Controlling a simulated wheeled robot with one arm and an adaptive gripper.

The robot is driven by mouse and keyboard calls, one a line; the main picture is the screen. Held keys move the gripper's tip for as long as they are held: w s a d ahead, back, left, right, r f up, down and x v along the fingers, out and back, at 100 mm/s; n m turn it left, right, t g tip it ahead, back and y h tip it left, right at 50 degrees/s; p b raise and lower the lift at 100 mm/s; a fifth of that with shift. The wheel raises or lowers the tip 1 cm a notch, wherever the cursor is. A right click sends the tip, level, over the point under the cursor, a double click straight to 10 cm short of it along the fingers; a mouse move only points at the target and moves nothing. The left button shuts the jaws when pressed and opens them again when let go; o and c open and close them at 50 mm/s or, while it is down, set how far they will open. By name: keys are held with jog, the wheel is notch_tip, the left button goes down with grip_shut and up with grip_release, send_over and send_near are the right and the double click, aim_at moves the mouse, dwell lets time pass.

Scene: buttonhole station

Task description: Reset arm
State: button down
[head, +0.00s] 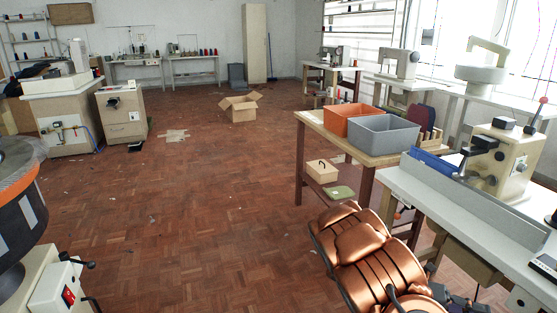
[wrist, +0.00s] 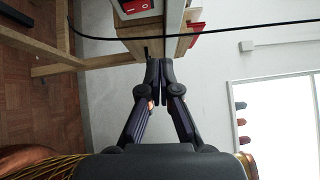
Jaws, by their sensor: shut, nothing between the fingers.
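My gripper (wrist: 160,75) shows in the wrist view with its two dark fingers brought together at the tips. It is shut and nothing shows between the fingers. My copper-coloured arm fills the lower right of the head view, in front of the tables. The gripper itself is hard to make out in the head view.
A wooden table with an orange bin (head: 352,119) and a grey bin (head: 384,137) stands at the right. A white-topped bench (head: 480,215) with a beige machine (head: 500,160) is close beside my arm. A cardboard box (head: 240,107) lies on the otherwise mostly open floor.

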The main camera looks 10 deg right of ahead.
jog(key=s+a+r+m+t+y, duration=0.25)
jog(key=a+m+y, duration=0.25)
jog(key=a+m, duration=0.55)
jog(key=s+a+r+m+t+y, duration=0.1)
jog(key=s+a+m+t+y, duration=0.35)
jog(key=a+m, duration=0.65)
jog(key=s+a+r+m+t+y, duration=0.2)
jog(key=a+m+y, duration=0.35)
jog(key=a, duration=1.05)
notch_tip(320, 180, up, 26)
jog(key=s+t+p, duration=0.1)
jog(key=p, duration=2.3)
jog(key=shift+p, duration=0.3)
jog(key=shift+s, duration=0.1)
